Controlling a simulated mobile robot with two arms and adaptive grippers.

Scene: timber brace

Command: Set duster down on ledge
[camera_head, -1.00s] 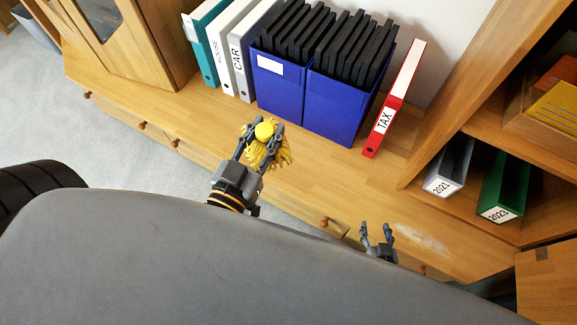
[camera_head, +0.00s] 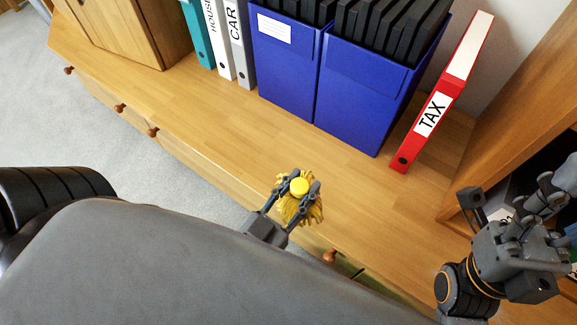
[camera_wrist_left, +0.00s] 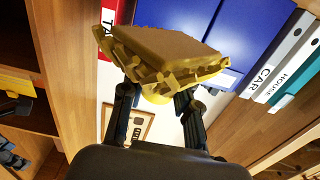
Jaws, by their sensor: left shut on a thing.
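The yellow duster (camera_head: 302,206), with a shaggy fringe and a round yellow knob, is held in my left gripper (camera_head: 298,190). The gripper's fingers are shut on the knob. In the left wrist view the duster (camera_wrist_left: 165,48) fills the space beyond the fingertips. The ledge (camera_head: 215,115) is the long wooden top running beneath the files. The duster shows over its front edge; I cannot tell whether it touches the wood. My right gripper (camera_head: 515,195) is at the right, with its fingers apart and nothing visible between them.
Blue file boxes (camera_head: 365,95) with black folders stand at the back of the ledge. A red TAX binder (camera_head: 437,105) leans right of them; other binders (camera_head: 238,45) stand left. Bare wood lies in front of them. A wooden shelf unit (camera_head: 520,115) rises at the right.

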